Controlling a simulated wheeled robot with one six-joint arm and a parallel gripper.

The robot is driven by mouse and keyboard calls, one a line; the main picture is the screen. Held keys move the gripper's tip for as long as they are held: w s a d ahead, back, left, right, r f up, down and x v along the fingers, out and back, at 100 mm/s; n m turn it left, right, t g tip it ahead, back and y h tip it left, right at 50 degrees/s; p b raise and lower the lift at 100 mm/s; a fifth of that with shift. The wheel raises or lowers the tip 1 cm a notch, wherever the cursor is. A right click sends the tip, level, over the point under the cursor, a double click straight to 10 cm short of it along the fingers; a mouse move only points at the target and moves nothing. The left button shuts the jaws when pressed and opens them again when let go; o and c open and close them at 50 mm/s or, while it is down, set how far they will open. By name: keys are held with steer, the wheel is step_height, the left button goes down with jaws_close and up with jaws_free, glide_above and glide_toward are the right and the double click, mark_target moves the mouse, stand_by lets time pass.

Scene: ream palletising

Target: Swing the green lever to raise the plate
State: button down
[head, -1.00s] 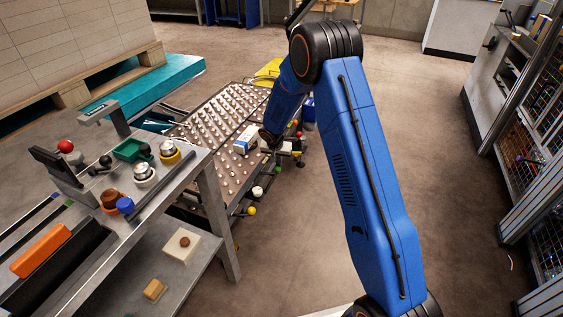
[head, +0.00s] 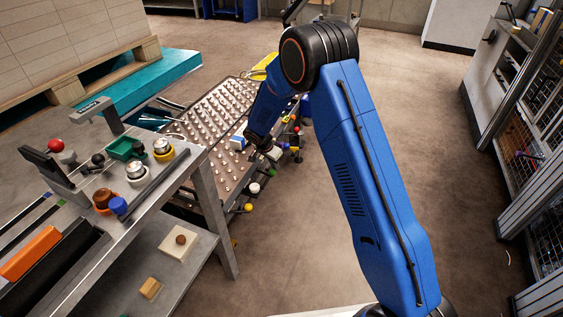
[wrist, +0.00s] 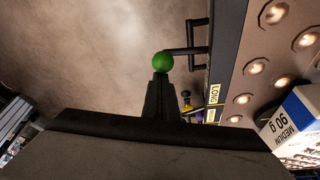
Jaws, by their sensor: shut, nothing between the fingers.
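The green ball knob (wrist: 162,62) of the lever sits right at the tip of my gripper (wrist: 162,82) in the wrist view. A dark rod runs right from beside the knob to a bracket on the table edge. My fingers look shut, with the knob just past their tips; I cannot tell whether they touch it. In the head view my gripper (head: 275,154) is low at the right edge of the studded plate (head: 215,118). The studded plate also shows at the right of the wrist view (wrist: 248,90), with a yellow "LONG" label on its side.
A blue and white ream marked "MEDIUM 90 g" (wrist: 290,118) lies on the studs close by. Other coloured knobs, such as a yellow one (head: 248,208), stick out along the same edge. A metal workbench (head: 165,195) stands left. The floor to the right is free.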

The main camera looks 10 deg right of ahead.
steer(key=s+m, duration=0.1)
steer(key=s+a+m, duration=0.1)
steer(key=shift+s+m+g+h, duration=0.1)
steer(key=shift+m+g+h, duration=0.2)
steer(key=shift+m+g, duration=0.1)
steer(key=shift+s+a, duration=0.4)
steer(key=shift+a, duration=0.1)
step_height(320, 180, up, 10)
glide_above(273, 173)
stand_by(0.9)
